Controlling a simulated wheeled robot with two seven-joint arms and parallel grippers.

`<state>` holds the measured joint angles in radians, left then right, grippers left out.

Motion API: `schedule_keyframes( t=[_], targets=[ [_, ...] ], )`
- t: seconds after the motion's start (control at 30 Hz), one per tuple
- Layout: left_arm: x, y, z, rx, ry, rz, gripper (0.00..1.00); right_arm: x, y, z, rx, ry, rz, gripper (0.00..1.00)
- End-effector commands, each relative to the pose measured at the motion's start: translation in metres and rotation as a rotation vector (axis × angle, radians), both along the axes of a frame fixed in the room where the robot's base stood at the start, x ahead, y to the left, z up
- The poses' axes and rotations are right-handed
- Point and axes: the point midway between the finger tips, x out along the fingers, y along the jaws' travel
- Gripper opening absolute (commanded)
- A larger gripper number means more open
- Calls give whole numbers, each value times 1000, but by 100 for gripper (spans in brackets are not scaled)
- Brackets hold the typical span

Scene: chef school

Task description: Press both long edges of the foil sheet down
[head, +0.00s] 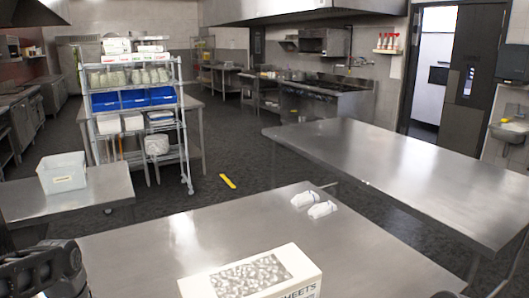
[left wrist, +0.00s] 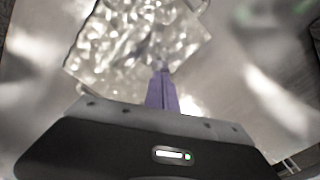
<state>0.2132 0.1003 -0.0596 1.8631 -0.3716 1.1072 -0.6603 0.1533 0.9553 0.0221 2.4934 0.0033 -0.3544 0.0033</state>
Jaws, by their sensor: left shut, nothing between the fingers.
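A shiny, crumpled silver foil sheet (left wrist: 125,42) fills the upper left of the left wrist view. My left gripper (left wrist: 162,68) has purple fingers, shut and empty. Its tips overlap the foil's lower right part in the picture; I cannot tell whether they touch it. In the head view a white box (head: 300,268) with "SHEETS" on its side stands at the near edge of the picture. Its top carries a crumpled grey foil patch (head: 250,277), which may be print or foil. My left arm enters at the lower left; its fingers are out of that view. My right gripper is not visible.
Two small white items (head: 320,210) lie at the far right of the near steel table (head: 180,240). Another steel table (head: 400,170) stands behind on the right. A white bin (head: 62,174) sits on a left table. The near table's middle is clear.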

Motion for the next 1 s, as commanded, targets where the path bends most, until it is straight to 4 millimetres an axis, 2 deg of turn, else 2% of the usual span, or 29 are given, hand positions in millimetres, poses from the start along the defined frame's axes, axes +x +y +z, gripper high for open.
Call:
schedule_keyframes(
  t=[0.47,1.0],
  targets=[
    [-2,-1,0,-3,7,0,0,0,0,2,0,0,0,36],
    [-1,0,48,-1,2,0,0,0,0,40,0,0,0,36]
  ],
)
